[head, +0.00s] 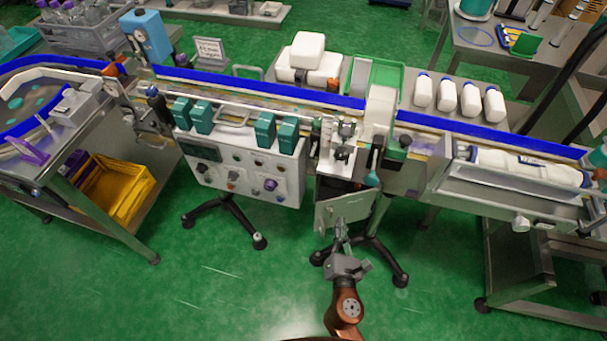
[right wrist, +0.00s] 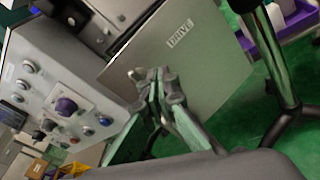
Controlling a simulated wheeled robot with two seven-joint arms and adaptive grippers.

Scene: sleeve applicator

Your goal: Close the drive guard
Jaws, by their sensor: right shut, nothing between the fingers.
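The drive guard (head: 346,208) is a flat grey panel low on the front of the conveyor machine, right of the white control box. In the right wrist view the guard (right wrist: 195,65) carries a "DRIVE" label and stands at an angle to the box, with dark machine parts showing beyond its upper left edge. It looks swung partly open. My right gripper (head: 341,232) is shut and empty, its fingertips in front of the guard's lower part. In the right wrist view the fingertips (right wrist: 153,76) overlap the panel near a small knob; contact cannot be told. My left gripper is not in view.
The control box (head: 250,176) with knobs and buttons is close left of the guard. Black stand legs (head: 385,258) spread on the green floor below. A steel table (head: 545,245) stands at the right, and a yellow crate (head: 118,190) at the left. The floor in front is clear.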

